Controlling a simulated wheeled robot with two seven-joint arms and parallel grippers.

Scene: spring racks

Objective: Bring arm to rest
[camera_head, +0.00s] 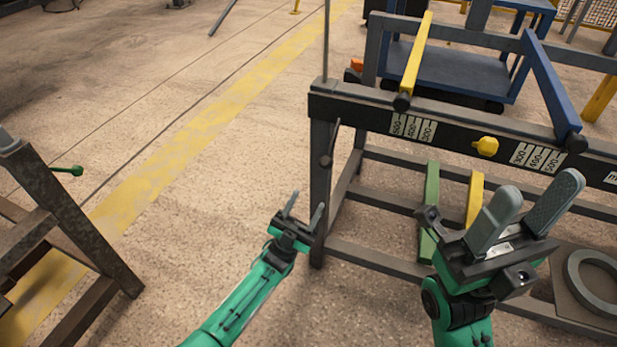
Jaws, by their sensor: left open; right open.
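My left gripper (303,214) is at the end of a green arm that comes in from the lower left. Its two thin fingers are apart and nothing is between them. It is in front of the left post of the black rack, and I cannot tell whether it touches the post. My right gripper (530,212) is larger in the view, at the lower right. Its grey fingers are parted and empty. It covers part of the rack's lower frame and floor area.
The black rack (357,102) carries white number labels, a yellow bar (418,50), a blue bar (551,85) and a yellow knob (486,146). A grey ring (592,285) lies at the lower right. A dark metal frame (75,215) stands at left. Open floor (190,200) lies between.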

